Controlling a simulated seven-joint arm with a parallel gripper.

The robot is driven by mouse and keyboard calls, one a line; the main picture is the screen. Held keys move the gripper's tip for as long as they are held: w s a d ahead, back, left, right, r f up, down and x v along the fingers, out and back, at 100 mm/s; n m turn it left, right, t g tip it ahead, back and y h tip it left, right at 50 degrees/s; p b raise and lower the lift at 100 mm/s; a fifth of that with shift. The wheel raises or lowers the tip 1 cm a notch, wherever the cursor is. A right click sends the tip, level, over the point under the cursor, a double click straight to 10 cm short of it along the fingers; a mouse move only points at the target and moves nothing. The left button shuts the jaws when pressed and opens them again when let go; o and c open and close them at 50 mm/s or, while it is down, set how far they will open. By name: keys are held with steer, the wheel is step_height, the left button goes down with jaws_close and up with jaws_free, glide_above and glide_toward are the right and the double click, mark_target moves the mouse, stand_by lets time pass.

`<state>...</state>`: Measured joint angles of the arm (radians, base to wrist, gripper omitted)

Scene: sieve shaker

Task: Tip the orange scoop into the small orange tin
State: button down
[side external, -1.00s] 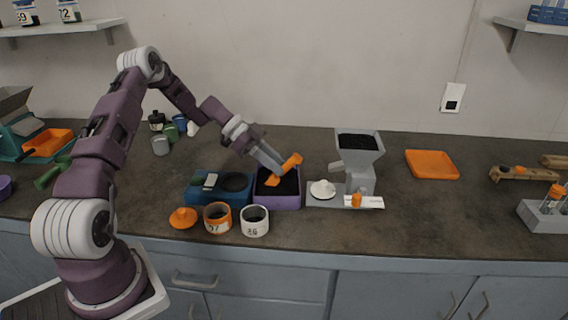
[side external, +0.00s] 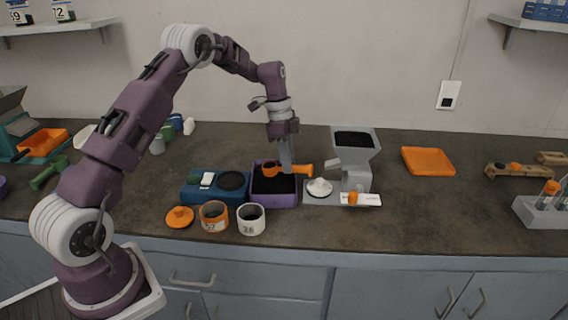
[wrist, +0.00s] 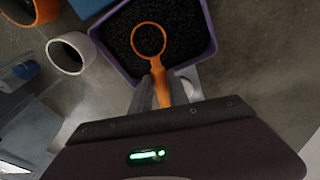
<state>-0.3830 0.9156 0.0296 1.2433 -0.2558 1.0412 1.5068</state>
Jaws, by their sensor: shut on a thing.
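My gripper (side external: 287,167) points down over the purple tray (side external: 287,200) and is shut on the handle of the orange scoop (side external: 304,169). In the wrist view the scoop's round bowl (wrist: 163,41) faces up, and dark granules show within its rim. It looks about level above the black granules in the tray (wrist: 206,50). The small orange tin (side external: 214,224), with a dark number on a pale label, stands open on the bench in front of the tray, to the left. It is partly cut off in the wrist view (wrist: 46,10).
A white tin (side external: 251,228) stands between the orange tin and the tray's front. An orange lid (side external: 180,218) lies left of the tins. A blue scale (side external: 205,195) sits left of the tray.

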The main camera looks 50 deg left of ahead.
steer(key=shift+w+d+r+g+y, duration=0.2)
steer(key=shift+g+y, duration=0.2)
steer(key=shift+y, duration=0.2)
steer(key=shift+s, duration=0.1)
